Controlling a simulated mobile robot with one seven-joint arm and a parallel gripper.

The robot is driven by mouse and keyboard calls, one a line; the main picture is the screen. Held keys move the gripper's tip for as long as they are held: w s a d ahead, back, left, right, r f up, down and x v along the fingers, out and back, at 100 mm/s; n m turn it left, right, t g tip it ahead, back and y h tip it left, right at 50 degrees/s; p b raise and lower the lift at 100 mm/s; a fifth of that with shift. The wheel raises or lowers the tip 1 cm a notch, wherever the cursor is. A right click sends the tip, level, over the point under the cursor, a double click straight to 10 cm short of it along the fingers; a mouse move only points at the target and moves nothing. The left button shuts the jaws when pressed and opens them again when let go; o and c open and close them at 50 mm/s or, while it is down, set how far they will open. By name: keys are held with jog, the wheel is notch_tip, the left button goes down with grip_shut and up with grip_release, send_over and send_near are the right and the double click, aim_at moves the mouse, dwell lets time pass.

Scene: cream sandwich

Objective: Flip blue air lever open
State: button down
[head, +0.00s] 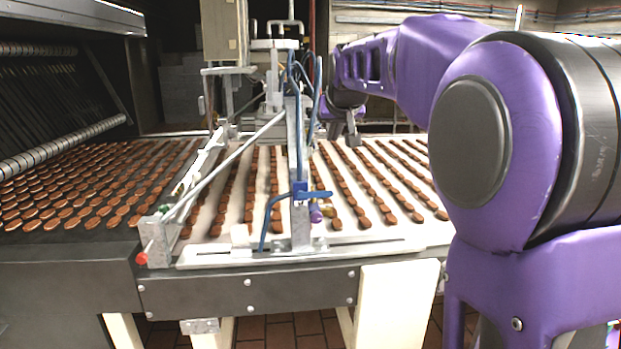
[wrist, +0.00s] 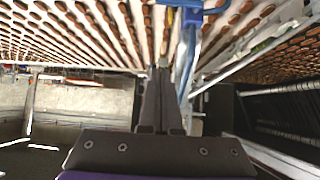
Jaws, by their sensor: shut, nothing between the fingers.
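The blue air lever (head: 314,194) lies roughly level across the front of the upright metal post (head: 299,225), with its handle pointing right. A blue piece, which looks like the lever or its valve, shows at the top edge of the wrist view (wrist: 186,4), partly cut off. My gripper (head: 345,138) is behind and above the lever, to its upper right, and apart from it. Its fingers are together and empty in the wrist view (wrist: 160,72). The fingertips are small and partly hard to make out in the head view.
Rows of brown biscuits cover the white conveyor (head: 350,240) and the dark belt (head: 100,215) at left. Blue hoses (head: 292,80) run down the post. A slanted metal rod (head: 225,160) crosses left of it. A red knob (head: 141,258) sits at the front left corner.

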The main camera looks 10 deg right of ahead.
jog(key=f, duration=0.2)
jog(key=s+f+g, duration=0.1)
jog(key=shift+a+f, duration=0.15)
jog(key=shift+a, duration=0.1)
send_over(315, 194)
jog(key=s+d, duration=0.2)
notch_tip(315, 194, down, 7)
jog(key=f, duration=0.4)
jog(key=shift+w+d, duration=0.2)
jog(key=shift+w, duration=0.1)
jog(key=shift+f+y, duration=0.1)
jog(key=shift+y, duration=0.2)
jog(key=shift+d+f, duration=0.1)
jog(key=shift+d, duration=0.05)
